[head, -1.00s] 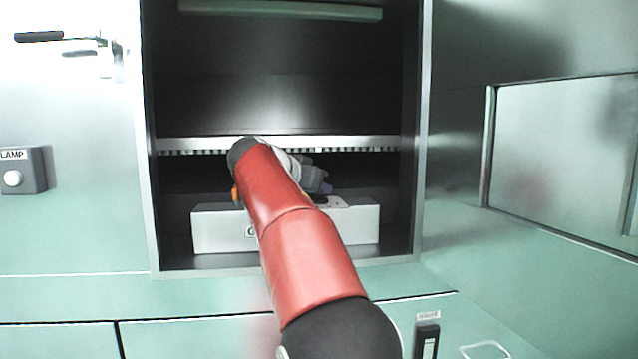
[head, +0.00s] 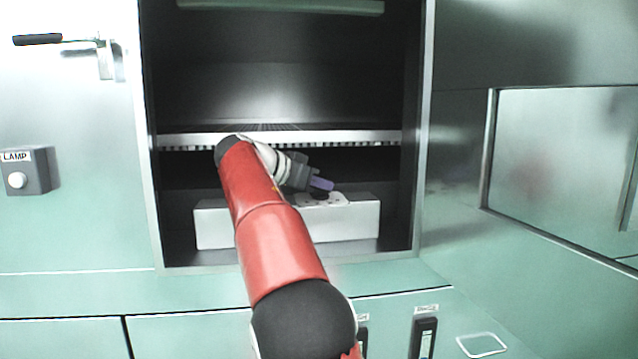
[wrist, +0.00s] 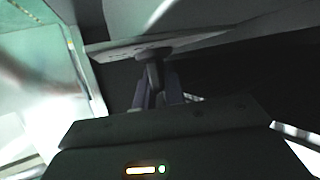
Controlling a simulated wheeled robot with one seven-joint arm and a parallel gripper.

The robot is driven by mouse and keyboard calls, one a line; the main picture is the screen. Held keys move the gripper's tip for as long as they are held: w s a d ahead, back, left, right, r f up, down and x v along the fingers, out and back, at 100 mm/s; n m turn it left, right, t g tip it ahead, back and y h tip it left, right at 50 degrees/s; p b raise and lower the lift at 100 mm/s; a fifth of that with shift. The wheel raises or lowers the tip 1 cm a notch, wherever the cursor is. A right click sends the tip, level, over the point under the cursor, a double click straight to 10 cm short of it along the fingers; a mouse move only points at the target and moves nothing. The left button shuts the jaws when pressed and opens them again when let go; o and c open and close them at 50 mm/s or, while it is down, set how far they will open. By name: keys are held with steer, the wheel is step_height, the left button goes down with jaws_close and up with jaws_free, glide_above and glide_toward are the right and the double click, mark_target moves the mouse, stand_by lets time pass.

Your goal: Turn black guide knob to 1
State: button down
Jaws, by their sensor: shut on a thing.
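The black guide knob (wrist: 153,56) shows in the wrist view at the tips of my fingers, against a pale plate. In the head view, only a dark bit of it shows below my purple fingertips, on a white dial plate (head: 338,199) on top of the white box (head: 358,222). My gripper (head: 320,185) is shut on the knob, reaching it from the left; it also shows in the wrist view (wrist: 154,78). The knob's pointer and the dial's numbers are too small or hidden to read.
The box sits on the floor of a dark open cabinet, under a slotted shelf edge (head: 290,138). The cabinet's right wall (head: 413,190) stands close to the box. A LAMP button box (head: 28,172) and a lever handle (head: 38,40) are on the left panel.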

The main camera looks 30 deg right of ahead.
steer(key=c, duration=1.5)
jaws_free()
steer(key=shift+a, duration=0.1)
steer(key=v, duration=0.7)
steer(key=shift+s+a, duration=0.1)
steer(key=shift+a, duration=0.15)
